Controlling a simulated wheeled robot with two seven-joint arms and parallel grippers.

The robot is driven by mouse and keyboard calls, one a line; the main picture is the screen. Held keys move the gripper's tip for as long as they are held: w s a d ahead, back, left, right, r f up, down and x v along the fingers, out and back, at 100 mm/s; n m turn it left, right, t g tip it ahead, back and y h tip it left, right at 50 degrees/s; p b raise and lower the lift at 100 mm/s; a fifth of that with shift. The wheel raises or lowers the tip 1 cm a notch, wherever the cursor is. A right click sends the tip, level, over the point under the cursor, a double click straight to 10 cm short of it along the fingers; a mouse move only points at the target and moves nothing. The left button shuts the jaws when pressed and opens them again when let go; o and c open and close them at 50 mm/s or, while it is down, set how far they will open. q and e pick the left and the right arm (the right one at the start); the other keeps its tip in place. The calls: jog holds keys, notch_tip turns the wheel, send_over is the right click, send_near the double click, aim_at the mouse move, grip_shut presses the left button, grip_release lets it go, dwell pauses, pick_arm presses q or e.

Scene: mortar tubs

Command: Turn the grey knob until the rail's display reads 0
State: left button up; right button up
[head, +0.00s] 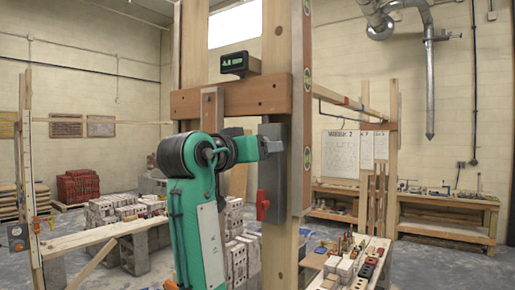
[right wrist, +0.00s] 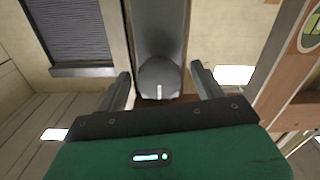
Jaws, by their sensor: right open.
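The grey knob (right wrist: 159,80) has a short white pointer mark and sits on a grey metal housing (right wrist: 158,25) in the right wrist view. My right gripper (right wrist: 161,71) is open, with one finger on each side of the knob and visible gaps between. In the head view the knob is not clearly visible; my green arm ends close to the grey housing (head: 274,165) on the wooden post. The rail's display (head: 234,63) is a small black box with green characters, too small to read surely. My left gripper is not in view.
A red lever (head: 262,205) hangs at the housing's lower part. A wooden crosspiece (head: 228,99) runs below the display. Upright posts stand close around the arm. Brick stacks (head: 125,208) and a plank lie to the left; workbenches (head: 440,212) stand at the right.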

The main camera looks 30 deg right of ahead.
jog(key=c, duration=1)
jog(key=m+b, duration=1)
jog(key=m, duration=2.4)
jog(key=shift+m, duration=0.3)
